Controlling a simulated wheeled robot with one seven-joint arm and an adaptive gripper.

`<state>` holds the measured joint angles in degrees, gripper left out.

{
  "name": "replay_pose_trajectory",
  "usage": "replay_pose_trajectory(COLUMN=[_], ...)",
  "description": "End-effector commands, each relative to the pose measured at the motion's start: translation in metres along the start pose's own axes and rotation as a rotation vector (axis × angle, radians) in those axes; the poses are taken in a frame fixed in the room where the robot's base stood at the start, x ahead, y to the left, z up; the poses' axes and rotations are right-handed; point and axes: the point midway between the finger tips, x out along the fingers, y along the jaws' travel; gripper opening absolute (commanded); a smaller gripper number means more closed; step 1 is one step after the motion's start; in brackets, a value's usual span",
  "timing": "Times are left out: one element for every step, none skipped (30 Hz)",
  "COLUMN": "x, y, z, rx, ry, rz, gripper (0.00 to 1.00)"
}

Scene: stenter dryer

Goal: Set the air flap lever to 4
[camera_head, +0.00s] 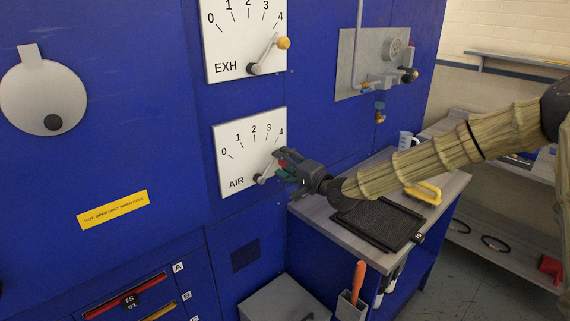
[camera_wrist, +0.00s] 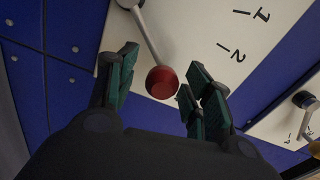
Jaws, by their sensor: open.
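The air flap lever (camera_head: 268,174) is on the white AIR panel (camera_head: 230,164), which has a scale from 0 to 4. It slants up and right from its low pivot, on the 4 side; its exact reading is unclear. In the wrist view the lever's rod (camera_wrist: 148,38) ends in a red knob (camera_wrist: 162,83). My gripper (camera_head: 283,162) is at the knob and partly hides it in the head view. In the wrist view my gripper (camera_wrist: 160,88) is open, with green-padded fingers on either side of the knob and a gap on the left. Marks 3 and 4 are hidden there.
The EXH panel (camera_head: 225,45) with a yellow-knobbed lever (camera_head: 283,43) is just above. A grey bench (camera_head: 320,213) with a black tray (camera_head: 378,223) and a yellow-handled tool (camera_head: 424,193) stands below my arm. A grey pipe panel (camera_head: 352,75) is to the right.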

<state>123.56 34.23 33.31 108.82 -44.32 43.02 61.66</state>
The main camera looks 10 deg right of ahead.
Motion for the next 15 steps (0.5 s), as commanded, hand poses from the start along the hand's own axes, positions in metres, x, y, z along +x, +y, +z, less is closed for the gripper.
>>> replay_pose_trajectory(x=[0.000, -0.001, -0.003, -0.004, -0.006, -0.010, -0.013, -0.017, -0.023, -0.027, -0.032, -0.039, -0.043, -0.048, -0.055], y=[0.000, 0.000, 0.000, 0.000, -0.001, -0.001, -0.001, -0.001, -0.001, -0.001, -0.001, -0.001, -0.001, -0.001, -0.001], z=[0.000, 0.000, 0.000, 0.000, 0.000, -0.001, -0.001, -0.001, -0.001, -0.001, -0.001, -0.001, -0.001, -0.001, -0.001], rx=[0.000, 0.000, 0.000, 0.000, 0.000, 0.000, -0.001, 0.000, 0.000, 0.000, 0.001, 0.002, 0.002, 0.002, 0.002], ry=[0.000, 0.000, 0.000, 0.000, 0.000, 0.001, 0.001, 0.001, 0.001, 0.001, 0.001, 0.002, 0.002, 0.002, 0.002], rz=[0.000, 0.000, 0.000, 0.000, -0.001, -0.001, -0.001, -0.001, -0.002, -0.002, -0.002, -0.001, -0.001, -0.002, -0.001], gripper=[0.51, 0.51, 0.51, 0.51, 0.51, 0.51, 0.51, 0.51, 0.51, 0.51, 0.51, 0.51, 0.51, 0.51, 0.51])
